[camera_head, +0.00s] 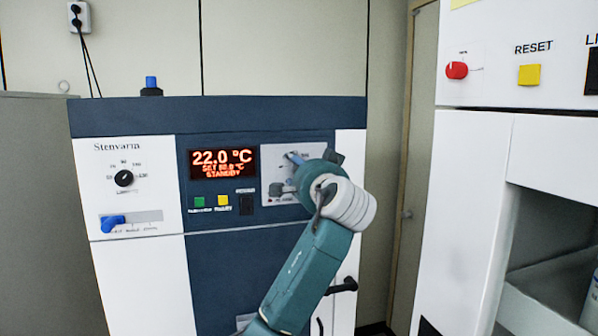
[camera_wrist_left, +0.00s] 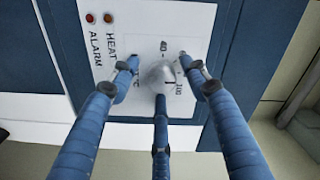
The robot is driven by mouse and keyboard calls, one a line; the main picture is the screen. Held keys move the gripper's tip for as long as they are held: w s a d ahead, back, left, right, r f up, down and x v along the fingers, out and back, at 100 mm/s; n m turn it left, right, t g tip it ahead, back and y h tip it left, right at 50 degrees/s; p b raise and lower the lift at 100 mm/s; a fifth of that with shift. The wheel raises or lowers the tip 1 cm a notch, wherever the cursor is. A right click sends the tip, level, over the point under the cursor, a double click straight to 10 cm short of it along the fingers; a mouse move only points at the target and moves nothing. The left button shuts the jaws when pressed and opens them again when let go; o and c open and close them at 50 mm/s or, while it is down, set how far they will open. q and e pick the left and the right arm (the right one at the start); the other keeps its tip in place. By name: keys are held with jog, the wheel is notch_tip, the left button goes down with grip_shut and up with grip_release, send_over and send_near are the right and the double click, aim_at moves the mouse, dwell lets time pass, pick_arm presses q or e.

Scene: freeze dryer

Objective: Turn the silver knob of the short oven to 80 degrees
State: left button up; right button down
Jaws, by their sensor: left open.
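The short oven (camera_head: 150,250) is a white and dark-blue cabinet. Its silver knob (camera_wrist_left: 157,75) sits on a light panel (camera_wrist_left: 95,45), between printed marks that include 40 and 100. My left gripper (camera_head: 290,173) is at this panel in the head view and hides the knob there. In the left wrist view, the three blue fingers of the gripper (camera_wrist_left: 158,68) are spread open, one on each side of the knob and one below it. Whether any fingertip touches the knob I cannot tell. My right gripper is not in view.
The oven's red display (camera_head: 223,163) reads 22.0 °C, a small set value and STANDBY. A black dial (camera_head: 124,178) and a blue lever (camera_head: 113,220) are on its left. A white machine (camera_head: 470,190) stands to the right.

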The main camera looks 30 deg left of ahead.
pick_arm(q)
jog(key=v, duration=1.2)
